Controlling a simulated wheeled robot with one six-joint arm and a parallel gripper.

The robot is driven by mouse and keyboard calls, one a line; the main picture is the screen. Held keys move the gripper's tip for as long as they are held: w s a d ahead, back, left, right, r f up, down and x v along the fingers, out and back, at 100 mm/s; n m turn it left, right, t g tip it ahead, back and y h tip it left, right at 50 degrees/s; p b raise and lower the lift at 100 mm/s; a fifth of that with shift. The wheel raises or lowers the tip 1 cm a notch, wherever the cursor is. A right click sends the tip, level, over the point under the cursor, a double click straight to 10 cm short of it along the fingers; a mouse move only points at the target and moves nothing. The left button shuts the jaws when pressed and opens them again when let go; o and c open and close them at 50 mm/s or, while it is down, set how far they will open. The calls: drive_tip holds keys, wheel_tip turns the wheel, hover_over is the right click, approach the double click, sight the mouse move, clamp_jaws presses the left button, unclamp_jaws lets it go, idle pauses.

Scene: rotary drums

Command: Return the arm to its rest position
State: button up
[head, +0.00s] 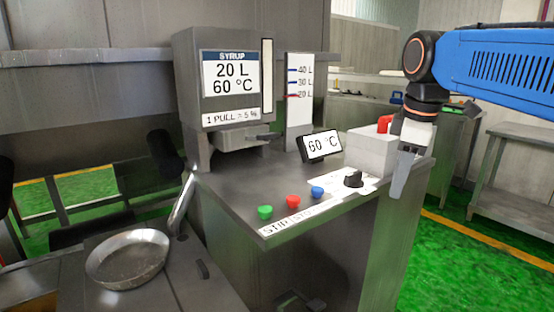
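My blue arm (500,68) reaches in from the right edge of the head view, and its wrist bends down. My gripper (400,185) hangs pointing down at the right front corner of the grey control cabinet (245,195). It is just right of a pale box (371,152) with a red part (384,123) on top. I cannot tell whether it touches the box or the cabinet edge. The fingers overlap in this view, so their opening is hidden. No held thing shows.
The cabinet top carries green (265,212), red (293,201) and blue (317,191) buttons, a black knob (353,179) and a 60 °C display (321,146). A syrup dispenser (222,85) stands behind. A round pan (127,259) is at lower left. Green floor (455,270) is clear at right.

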drive_tip(key=s+d+f+m+t, duration=0.1)
drive_tip(key=s+f+m, duration=0.5)
drive_tip(key=f, duration=0.5)
drive_tip(key=s+d+f+m+t, duration=0.1)
drive_tip(key=s+f+m, duration=0.5)
drive_tip(key=s+f, duration=0.5)
drive_tip(key=shift+d+f+m, duration=0.25)
drive_tip(key=shift+f+m, duration=0.05)
drive_tip(key=shift+f, duration=0.4)
drive_tip(key=shift+o, duration=0.7)
